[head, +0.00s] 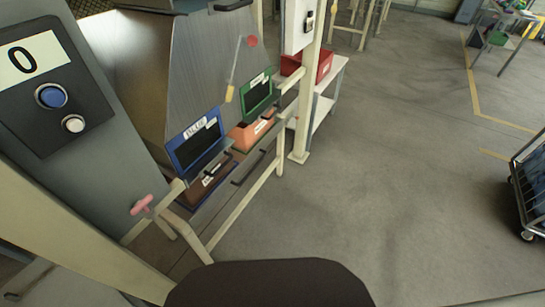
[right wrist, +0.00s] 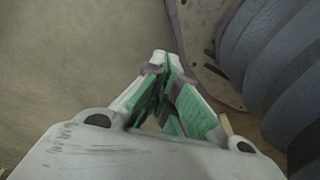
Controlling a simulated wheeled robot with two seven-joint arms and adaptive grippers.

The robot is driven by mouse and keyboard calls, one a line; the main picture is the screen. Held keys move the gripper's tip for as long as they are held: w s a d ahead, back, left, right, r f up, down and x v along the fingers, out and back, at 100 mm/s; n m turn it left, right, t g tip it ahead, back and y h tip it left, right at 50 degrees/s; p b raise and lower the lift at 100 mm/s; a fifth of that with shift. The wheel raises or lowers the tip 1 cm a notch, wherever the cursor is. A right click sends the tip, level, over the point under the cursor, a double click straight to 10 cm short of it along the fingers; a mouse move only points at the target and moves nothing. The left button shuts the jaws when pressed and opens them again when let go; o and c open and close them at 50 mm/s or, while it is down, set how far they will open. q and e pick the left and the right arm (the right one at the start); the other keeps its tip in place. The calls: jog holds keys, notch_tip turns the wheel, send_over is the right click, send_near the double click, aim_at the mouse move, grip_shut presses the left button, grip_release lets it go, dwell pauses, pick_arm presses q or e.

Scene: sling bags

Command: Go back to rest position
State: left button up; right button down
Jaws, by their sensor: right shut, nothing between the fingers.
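My right gripper (right wrist: 165,68) shows in the right wrist view. Its green-padded fingers are shut together at the tips with nothing between them, above bare floor. Neither of my grippers shows in the head view, and my left gripper is in no view.
In the head view, a blue-framed dark panel (head: 195,146) and a green-framed one (head: 257,95) stand along a pale rail frame (head: 245,201). A grey control box with a blue button (head: 52,96) is at left. A wheeled cart (head: 531,185) stands at right. The middle floor is clear.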

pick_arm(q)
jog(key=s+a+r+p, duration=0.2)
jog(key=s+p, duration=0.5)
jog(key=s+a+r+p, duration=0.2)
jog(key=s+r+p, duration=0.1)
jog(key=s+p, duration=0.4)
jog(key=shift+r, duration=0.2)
pick_arm(e)
jog(key=s+d+r, duration=0.2)
jog(key=s, duration=0.5)
jog(key=s+d+r, duration=0.2)
jog(key=s+r, duration=0.1)
jog(key=s, duration=0.4)
jog(key=shift+r, duration=0.2)
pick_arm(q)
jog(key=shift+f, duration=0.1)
pick_arm(e)
jog(key=shift+w, duration=0.1)
